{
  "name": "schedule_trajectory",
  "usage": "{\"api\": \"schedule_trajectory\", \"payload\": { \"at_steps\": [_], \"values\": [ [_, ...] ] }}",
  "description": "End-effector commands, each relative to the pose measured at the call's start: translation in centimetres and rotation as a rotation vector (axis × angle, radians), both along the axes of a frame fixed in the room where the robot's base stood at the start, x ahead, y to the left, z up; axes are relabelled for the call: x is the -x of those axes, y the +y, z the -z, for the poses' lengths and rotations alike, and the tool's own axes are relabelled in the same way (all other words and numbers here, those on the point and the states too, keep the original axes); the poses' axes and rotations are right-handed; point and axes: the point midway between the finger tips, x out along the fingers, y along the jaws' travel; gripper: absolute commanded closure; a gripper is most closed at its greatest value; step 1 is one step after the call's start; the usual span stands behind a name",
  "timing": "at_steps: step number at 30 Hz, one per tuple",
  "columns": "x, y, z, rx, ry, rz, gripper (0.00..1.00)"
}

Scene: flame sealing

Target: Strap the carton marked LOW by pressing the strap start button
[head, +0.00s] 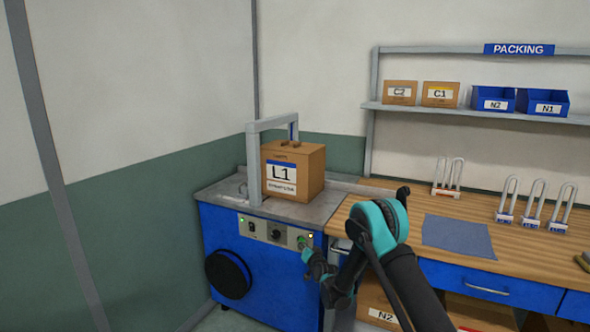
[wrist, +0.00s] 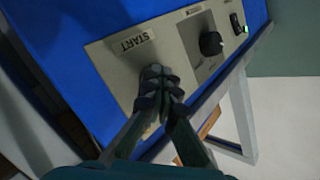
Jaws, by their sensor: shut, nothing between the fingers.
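A brown carton (head: 293,170) with a white and blue label reading L1 stands upright on the metal top of the blue strapping machine (head: 258,262), beside and partly behind its grey arch (head: 253,165). Its smaller print is too fine to read. The control panel (head: 262,231) is on the machine's front. In the wrist view a START label (wrist: 133,42) is on the panel (wrist: 110,65). My gripper (head: 304,250) is shut and empty, its fingertips at the panel's right end. In the wrist view the fingertips (wrist: 158,76) cover the spot below START, hiding the button; contact cannot be told.
A black knob (wrist: 211,43) and a dark switch (wrist: 237,23) sit along the panel. A shelf (head: 470,112) above holds cartons and blue bins.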

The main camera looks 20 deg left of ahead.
Motion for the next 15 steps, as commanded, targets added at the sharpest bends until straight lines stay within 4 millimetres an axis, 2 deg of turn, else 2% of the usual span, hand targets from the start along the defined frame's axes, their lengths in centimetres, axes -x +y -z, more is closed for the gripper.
{"api": "schedule_trajectory", "payload": {
  "at_steps": [15],
  "values": [
    [0.83, 0.0, -0.04, 0.0, -0.001, 0.0, 1.0]
  ]
}}
